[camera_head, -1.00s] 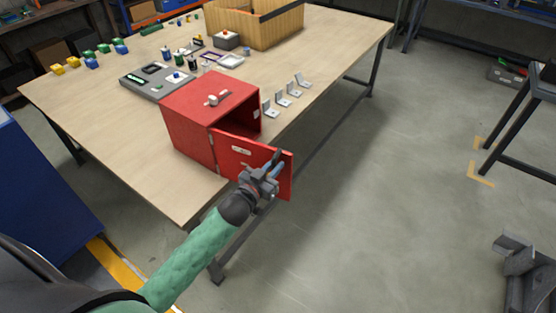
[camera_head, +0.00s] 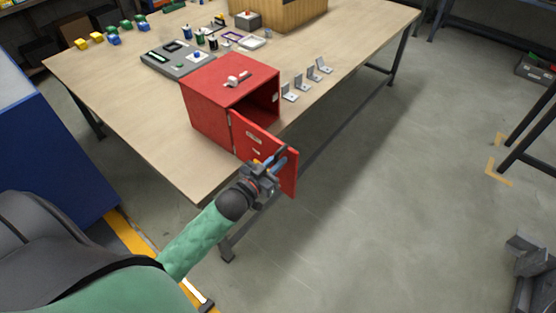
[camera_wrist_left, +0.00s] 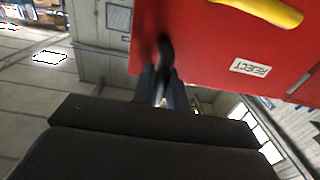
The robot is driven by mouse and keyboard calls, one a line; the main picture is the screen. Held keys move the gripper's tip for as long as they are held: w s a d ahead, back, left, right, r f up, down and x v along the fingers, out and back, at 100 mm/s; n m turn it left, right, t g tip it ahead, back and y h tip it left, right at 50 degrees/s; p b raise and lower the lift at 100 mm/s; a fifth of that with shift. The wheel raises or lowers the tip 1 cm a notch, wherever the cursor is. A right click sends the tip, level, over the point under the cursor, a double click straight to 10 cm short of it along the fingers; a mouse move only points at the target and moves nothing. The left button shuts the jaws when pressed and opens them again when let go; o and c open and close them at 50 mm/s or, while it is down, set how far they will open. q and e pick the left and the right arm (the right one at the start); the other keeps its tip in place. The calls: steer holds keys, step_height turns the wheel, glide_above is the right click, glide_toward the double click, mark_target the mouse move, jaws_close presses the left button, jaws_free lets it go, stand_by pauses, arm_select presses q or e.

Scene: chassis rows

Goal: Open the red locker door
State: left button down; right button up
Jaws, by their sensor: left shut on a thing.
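The red locker (camera_head: 212,105) stands on the table near its front corner. Its red door (camera_head: 275,160) stands wide open, swung out past the table's edge, and part of the dark inside shows. My left gripper (camera_head: 277,160) is at the door's outer face, near its free edge. In the left wrist view the fingers (camera_wrist_left: 161,85) are shut on a dark handle (camera_wrist_left: 165,52) in front of the red door (camera_wrist_left: 215,45). A white label reading REJECT and a yellow bar also show on the door there. My right gripper (camera_head: 525,258) appears partly at the lower right; its jaws are unclear.
The wooden table (camera_head: 130,95) holds a grey tray (camera_head: 178,60), several metal brackets (camera_head: 308,79) beside the locker, and a wooden crate (camera_head: 285,15) at the back. A blue cabinet (camera_head: 50,150) stands at the left. The floor right of the door is clear.

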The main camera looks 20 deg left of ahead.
arm_select(q)
steer(key=c, duration=1.5)
jaws_free()
arm_select(e)
steer(key=shift+s+a+f, duration=0.1)
steer(key=shift+s, duration=0.55)
arm_select(q)
steer(key=shift+s+a, duration=0.1)
steer(key=shift+s, duration=0.05)
arm_select(e)
steer(key=shift+w+f, duration=0.1)
